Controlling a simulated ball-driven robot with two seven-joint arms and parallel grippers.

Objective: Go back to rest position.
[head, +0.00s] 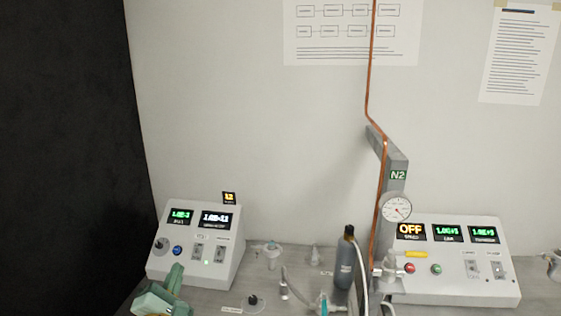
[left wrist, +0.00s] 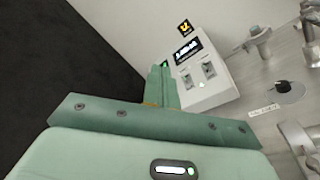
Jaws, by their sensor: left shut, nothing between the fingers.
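My left gripper (head: 175,277) is at the lower left of the head view, in front of the left control box (head: 225,262). Its green fingers are together with nothing between them, and the left wrist view shows the same fingers (left wrist: 162,85) pointing toward that box (left wrist: 205,85). The box has two lit displays, a knob, a blue button and two switches. My right gripper is in neither view.
A grey bench holds the right control box (head: 455,262), reading OFF on one display, a dark cylinder (head: 344,265), a gauge (head: 397,208) and metal valve fittings (head: 272,254). A grey post (head: 392,170) carries a copper pipe. A black panel (head: 65,150) stands at left.

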